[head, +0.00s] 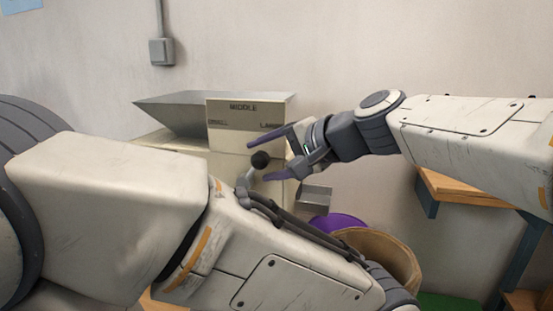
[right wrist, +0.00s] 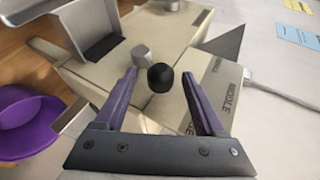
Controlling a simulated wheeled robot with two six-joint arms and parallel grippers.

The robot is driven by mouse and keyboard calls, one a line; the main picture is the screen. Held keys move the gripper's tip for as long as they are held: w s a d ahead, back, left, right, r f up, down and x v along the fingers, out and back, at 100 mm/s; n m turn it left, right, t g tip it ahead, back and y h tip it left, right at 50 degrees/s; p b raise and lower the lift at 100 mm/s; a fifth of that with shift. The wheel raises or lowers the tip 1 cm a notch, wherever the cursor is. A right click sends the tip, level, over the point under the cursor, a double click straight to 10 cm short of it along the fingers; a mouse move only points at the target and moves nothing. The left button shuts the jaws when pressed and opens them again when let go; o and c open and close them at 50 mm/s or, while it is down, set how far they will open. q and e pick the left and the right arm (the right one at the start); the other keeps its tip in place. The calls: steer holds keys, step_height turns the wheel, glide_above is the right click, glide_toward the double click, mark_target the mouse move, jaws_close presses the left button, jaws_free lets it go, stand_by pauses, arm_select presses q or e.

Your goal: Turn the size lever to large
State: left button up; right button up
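The size lever is a grey arm with a black ball knob (head: 261,160) on the front of the cream machine (head: 232,128). The machine's panel reads MIDDLE at the top, with a smaller LARGE label at its right. My right gripper (head: 262,160) is open, its purple fingers above and below the knob in the head view. In the right wrist view the knob (right wrist: 160,77) sits between the two fingertips, with visible gaps on both sides. My left arm crosses the foreground of the head view; its gripper is out of the picture.
A metal hopper (head: 170,112) tops the machine, and a small metal chute (head: 315,197) sticks out at its right. A purple bowl (head: 338,222) and a brown round container (head: 385,250) stand below. A wooden table (head: 465,188) is at the right.

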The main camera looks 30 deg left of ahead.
steer(key=v, duration=1)
steer(key=shift+d, duration=0.15)
steer(key=shift+r, duration=0.15)
